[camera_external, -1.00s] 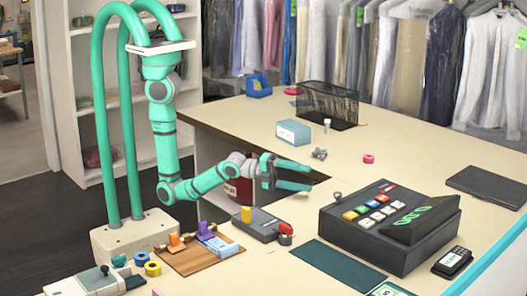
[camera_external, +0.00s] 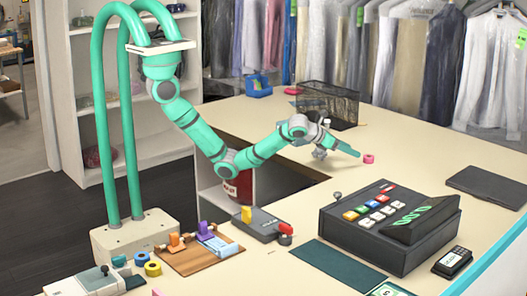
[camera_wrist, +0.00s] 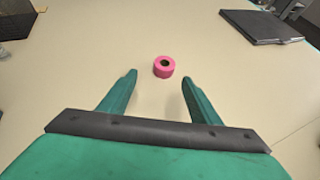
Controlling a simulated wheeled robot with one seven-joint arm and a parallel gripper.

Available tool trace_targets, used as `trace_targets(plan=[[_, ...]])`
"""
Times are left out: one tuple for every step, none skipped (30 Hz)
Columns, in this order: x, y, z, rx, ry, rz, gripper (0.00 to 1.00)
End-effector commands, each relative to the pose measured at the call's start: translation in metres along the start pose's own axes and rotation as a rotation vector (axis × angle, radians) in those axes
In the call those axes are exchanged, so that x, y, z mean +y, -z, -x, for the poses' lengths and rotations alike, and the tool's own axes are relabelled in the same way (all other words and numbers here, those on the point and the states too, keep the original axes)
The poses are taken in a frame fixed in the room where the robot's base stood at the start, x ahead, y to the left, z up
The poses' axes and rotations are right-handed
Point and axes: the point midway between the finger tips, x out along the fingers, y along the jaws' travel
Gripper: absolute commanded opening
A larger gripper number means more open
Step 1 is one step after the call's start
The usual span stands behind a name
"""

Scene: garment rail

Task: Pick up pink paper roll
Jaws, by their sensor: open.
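The pink paper roll (camera_external: 369,159) stands on the cream counter, just beyond the fingertips of my gripper (camera_external: 350,150) in the external view. In the wrist view the roll (camera_wrist: 164,67) shows its dark core hole and lies ahead of the fingers, a little right of the midline between them. My gripper (camera_wrist: 157,80) is open and empty, with its two green fingers apart and pointing toward the roll. The roll is not between the fingers. How high the fingers are above the counter is hard to tell.
A black wire basket (camera_external: 327,103) stands behind my gripper. A dark cash register (camera_external: 385,225) stands in front, and a dark flat folder (camera_external: 487,185) lies to the right. The counter (camera_external: 420,155) around the roll is clear.

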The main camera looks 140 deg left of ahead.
Motion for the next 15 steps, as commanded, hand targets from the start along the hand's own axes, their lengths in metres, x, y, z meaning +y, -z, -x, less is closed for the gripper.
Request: trace_targets(plan=[[0.001,0.0,-0.009,0.001,-0.001,0.0,0.57],[0.0,0.0,-0.013,0.001,-0.001,-0.001,0.57],[0.0,-0.001,-0.018,0.0,0.0,0.0,0.57],[-0.001,-0.001,-0.022,0.0,0.0,0.0,0.57],[-0.001,-0.001,-0.025,0.0,0.0,0.001,0.57],[-0.001,-0.001,-0.028,0.0,0.001,0.002,0.57],[-0.001,0.0,-0.03,0.0,0.001,0.002,0.57],[-0.001,0.0,-0.031,0.0,0.001,0.002,0.57],[-0.001,0.0,-0.033,-0.001,0.002,0.002,0.57],[-0.001,-0.001,-0.034,-0.001,0.002,0.002,0.57],[-0.002,-0.001,-0.036,-0.001,0.002,0.002,0.57],[-0.003,-0.001,-0.04,-0.001,0.001,0.002,0.57],[-0.003,-0.001,-0.043,0.0,0.001,0.001,0.57],[-0.004,-0.002,-0.047,-0.001,0.001,0.001,0.57],[-0.006,-0.003,-0.053,-0.002,0.001,0.001,0.57]])
